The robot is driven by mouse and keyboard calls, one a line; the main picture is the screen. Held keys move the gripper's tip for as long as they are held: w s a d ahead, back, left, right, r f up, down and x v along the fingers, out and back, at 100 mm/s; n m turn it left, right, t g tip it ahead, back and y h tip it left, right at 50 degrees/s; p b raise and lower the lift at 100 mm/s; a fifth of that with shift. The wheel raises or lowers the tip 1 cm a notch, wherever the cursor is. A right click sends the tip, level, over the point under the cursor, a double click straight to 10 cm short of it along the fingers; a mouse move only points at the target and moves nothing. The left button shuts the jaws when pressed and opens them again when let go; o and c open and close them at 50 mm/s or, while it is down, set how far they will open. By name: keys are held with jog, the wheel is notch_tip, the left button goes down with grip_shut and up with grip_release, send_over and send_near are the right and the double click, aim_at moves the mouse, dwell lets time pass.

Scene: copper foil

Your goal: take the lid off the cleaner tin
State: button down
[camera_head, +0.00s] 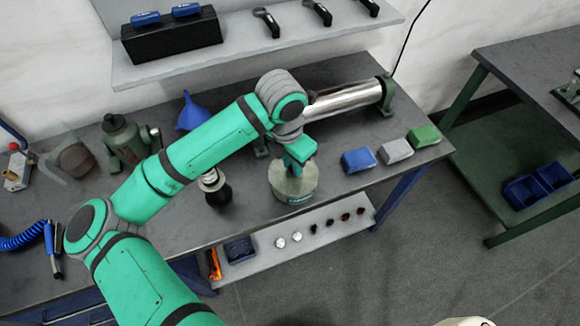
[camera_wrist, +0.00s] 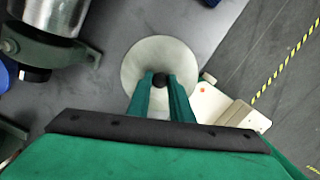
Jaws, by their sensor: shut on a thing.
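The cleaner tin (camera_head: 294,192) stands upright on the grey workbench near its front edge. It is a short, wide, pale grey-green tin with a dark label low on its side. Its round lid (camera_wrist: 145,62) fills the middle of the wrist view and has a small black knob (camera_wrist: 161,79) at its centre. My gripper (camera_wrist: 161,88) is over the lid, with its two green fingers shut on the knob. In the head view my gripper (camera_head: 297,168) hides the knob and part of the lid. I cannot tell whether the lid sits on the tin or slightly above it.
A metal roller (camera_head: 342,98) on green brackets lies behind the tin. A lower shelf (camera_head: 250,262) holds small parts.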

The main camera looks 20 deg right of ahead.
notch_tip(320, 180, up, 3)
jog(key=shift+w+d+f, duration=0.1)
jog(key=shift+w+f, duration=0.05)
jog(key=shift+f, duration=0.05)
jog(key=s+a+r, duration=0.2)
jog(key=s+r, duration=0.7)
jog(key=s, duration=0.5)
jog(key=shift+a+r, duration=0.2)
jog(key=shift+r, duration=0.15)
